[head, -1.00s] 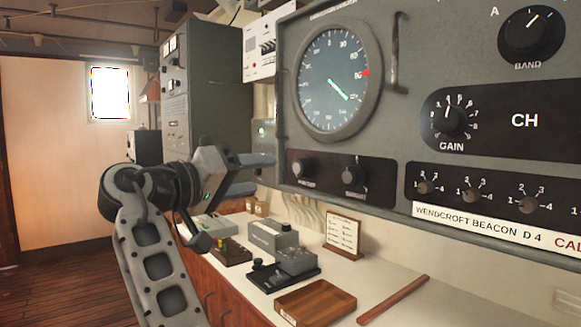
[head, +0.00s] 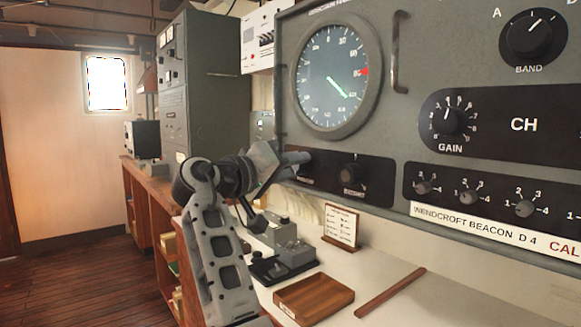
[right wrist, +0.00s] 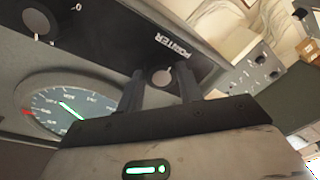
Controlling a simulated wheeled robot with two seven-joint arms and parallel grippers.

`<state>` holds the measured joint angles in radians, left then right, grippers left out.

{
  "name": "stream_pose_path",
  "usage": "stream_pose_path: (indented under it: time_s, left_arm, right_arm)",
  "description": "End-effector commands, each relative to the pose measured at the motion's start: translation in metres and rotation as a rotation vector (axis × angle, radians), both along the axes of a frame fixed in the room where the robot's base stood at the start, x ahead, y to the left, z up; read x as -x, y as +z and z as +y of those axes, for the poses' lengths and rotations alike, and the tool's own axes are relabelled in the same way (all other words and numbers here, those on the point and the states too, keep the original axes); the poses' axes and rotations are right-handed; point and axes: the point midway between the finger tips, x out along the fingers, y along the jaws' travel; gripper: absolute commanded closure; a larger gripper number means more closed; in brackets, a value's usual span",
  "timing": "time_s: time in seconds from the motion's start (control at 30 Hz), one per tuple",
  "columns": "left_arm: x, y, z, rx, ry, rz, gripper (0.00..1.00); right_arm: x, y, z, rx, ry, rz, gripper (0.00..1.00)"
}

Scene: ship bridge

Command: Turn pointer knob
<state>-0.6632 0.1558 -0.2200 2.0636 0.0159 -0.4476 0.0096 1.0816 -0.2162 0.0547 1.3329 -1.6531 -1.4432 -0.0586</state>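The pointer knob (right wrist: 162,77) is a round knob on a dark strip below the dial, with a POINTER label beside it in the right wrist view. My right gripper (head: 298,160) is at this knob in the head view and mostly hides it. In the right wrist view its two fingers (right wrist: 160,82) are apart, one on each side of the knob, with visible gaps, so it looks open. Whether the fingertips reach around the knob is hard to tell. The round dial (head: 338,78) above shows a green pointer line toward the lower right. My left gripper is not in view.
A second knob (head: 351,173) sits to the right on the same strip. GAIN (head: 451,121) and BAND (head: 533,37) knobs are farther right. Below, the desk holds a wooden tray (head: 313,300), a card stand (head: 340,226) and a telegraph key (head: 285,262). A metal handle (head: 399,52) projects beside the dial.

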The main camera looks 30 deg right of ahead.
Motion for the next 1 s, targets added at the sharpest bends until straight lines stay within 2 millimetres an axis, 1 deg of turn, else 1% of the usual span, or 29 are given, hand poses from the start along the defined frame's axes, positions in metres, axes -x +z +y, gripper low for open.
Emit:
stream_pose_path:
  time_s: [0.03, 0.07, 0.3, 0.47, 0.67, 1.0]
  left_arm:
    - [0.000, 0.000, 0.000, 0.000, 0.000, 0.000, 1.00]
    - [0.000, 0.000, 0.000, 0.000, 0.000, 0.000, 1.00]
    - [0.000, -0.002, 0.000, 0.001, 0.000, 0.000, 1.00]
    - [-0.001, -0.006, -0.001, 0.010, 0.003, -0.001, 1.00]
    - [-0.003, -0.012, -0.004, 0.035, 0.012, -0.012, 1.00]
    - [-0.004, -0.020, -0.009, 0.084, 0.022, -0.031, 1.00]
  right_arm:
    - [0.000, 0.000, 0.000, -0.001, 0.001, 0.000, 0.81]
    - [0.000, 0.000, 0.000, -0.001, 0.001, 0.000, 0.87]
    - [0.000, -0.001, 0.001, -0.002, 0.001, -0.009, 0.86]
    - [0.000, -0.002, 0.001, -0.005, 0.002, -0.054, 0.86]
    - [0.000, -0.004, 0.001, -0.014, 0.001, -0.178, 0.86]
    - [-0.001, -0.005, 0.001, -0.037, 0.002, -0.490, 0.86]
